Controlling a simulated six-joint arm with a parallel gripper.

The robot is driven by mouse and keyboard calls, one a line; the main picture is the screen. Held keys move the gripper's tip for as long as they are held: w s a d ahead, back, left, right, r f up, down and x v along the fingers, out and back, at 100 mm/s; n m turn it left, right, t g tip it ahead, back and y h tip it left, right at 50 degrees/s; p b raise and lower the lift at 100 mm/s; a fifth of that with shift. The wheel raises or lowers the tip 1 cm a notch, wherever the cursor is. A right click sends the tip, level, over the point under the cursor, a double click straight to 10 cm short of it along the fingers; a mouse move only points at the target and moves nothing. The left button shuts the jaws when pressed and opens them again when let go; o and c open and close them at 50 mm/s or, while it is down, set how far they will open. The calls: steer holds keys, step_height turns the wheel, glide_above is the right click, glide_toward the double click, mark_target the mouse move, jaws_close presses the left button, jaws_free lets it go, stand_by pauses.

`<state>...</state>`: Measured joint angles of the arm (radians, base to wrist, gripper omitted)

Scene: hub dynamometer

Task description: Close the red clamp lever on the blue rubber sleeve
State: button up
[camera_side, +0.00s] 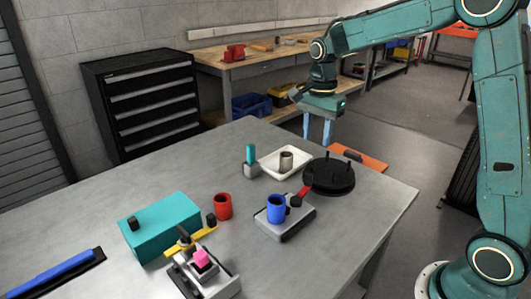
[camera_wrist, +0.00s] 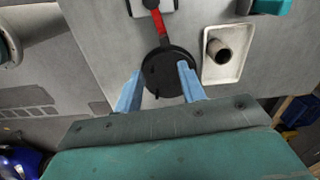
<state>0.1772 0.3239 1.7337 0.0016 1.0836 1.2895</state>
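The blue rubber sleeve (camera_side: 276,209) stands upright on a grey base plate (camera_side: 284,229) on the table in the side view. The red clamp lever (camera_side: 301,197) is beside it, slanting up and right toward a black disc. In the wrist view the red lever (camera_wrist: 157,20) shows at the top edge, pointing down to the disc; the sleeve does not show there. My gripper (camera_side: 317,138) is high above the table's far side, apart from the lever and sleeve. Its two light-blue fingers are spread and empty, with the gripper (camera_wrist: 160,68) seen over the disc in the wrist view.
The black disc (camera_side: 328,178) with short pegs sits close right of the lever. A white tray (camera_side: 271,164) with a metal cup is behind. A red cup (camera_side: 223,206), a teal box (camera_side: 160,226) and a pink-topped fixture (camera_side: 203,266) stand left. The front right table is clear.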

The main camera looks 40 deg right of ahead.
mark_target(309, 174)
stand_by(0.3)
steer(key=shift+w+a+n, duration=0.1)
steer(key=shift+w+n, duration=0.4)
steer(key=shift+n, duration=0.3)
steer(key=shift+f, duration=0.1)
steer(key=shift+f, duration=6.8)
steer(key=shift+c, duration=0.4)
jaws_close()
